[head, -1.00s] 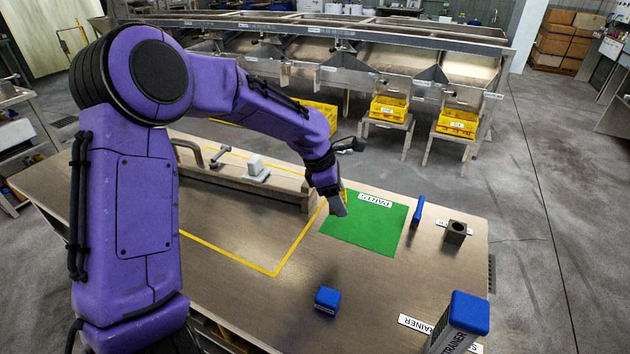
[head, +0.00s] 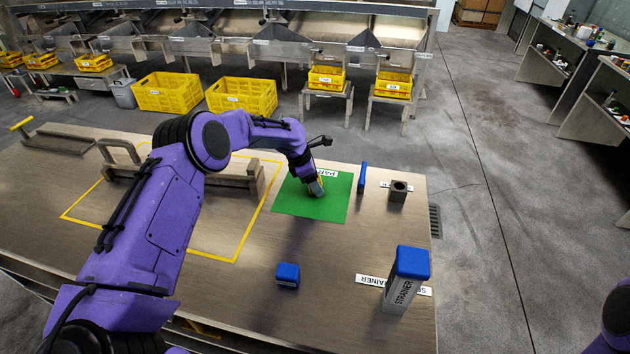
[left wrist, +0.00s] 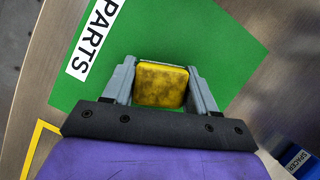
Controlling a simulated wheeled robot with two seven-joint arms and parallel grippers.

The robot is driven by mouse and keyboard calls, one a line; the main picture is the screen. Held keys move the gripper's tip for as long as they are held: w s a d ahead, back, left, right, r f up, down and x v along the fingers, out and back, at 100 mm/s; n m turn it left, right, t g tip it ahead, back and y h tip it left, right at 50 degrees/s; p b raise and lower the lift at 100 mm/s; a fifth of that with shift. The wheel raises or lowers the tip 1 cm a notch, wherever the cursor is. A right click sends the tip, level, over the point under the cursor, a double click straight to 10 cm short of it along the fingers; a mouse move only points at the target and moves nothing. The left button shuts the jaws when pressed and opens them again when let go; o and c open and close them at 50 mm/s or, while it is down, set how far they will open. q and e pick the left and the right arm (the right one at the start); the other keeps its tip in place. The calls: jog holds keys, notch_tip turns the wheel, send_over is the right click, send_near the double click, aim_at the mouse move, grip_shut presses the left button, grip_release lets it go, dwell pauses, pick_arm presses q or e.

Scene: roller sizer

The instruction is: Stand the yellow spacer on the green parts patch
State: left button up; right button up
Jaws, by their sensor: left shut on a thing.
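The yellow spacer (left wrist: 162,86), a scuffed block with a squarish top, is between the fingers of my left gripper (left wrist: 160,88) in the left wrist view. The gripper is shut on it. The patch also shows around the fingers in the left wrist view (left wrist: 205,32). I cannot tell whether the spacer touches the patch. My right gripper is out of view.
A blue-topped block (head: 288,275) and a tall strainer box (head: 402,280) stand near the front. A thin blue piece (head: 362,178) and a dark hollow block (head: 398,191) stand right of the patch. A raised metal fixture (head: 225,178) lies to its left.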

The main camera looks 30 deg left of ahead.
pick_arm(q)
jog(key=o, duration=1.1)
jog(key=shift+f, duration=0.1)
jog(key=shift+c, duration=0.2)
jog(key=shift+r, duration=0.35)
jog(key=b+v, duration=0.1)
jog(key=v, duration=1)
jog(key=shift+a+r, duration=0.15)
jog(key=shift+r, duration=0.15)
jog(key=shift+s, duration=0.15)
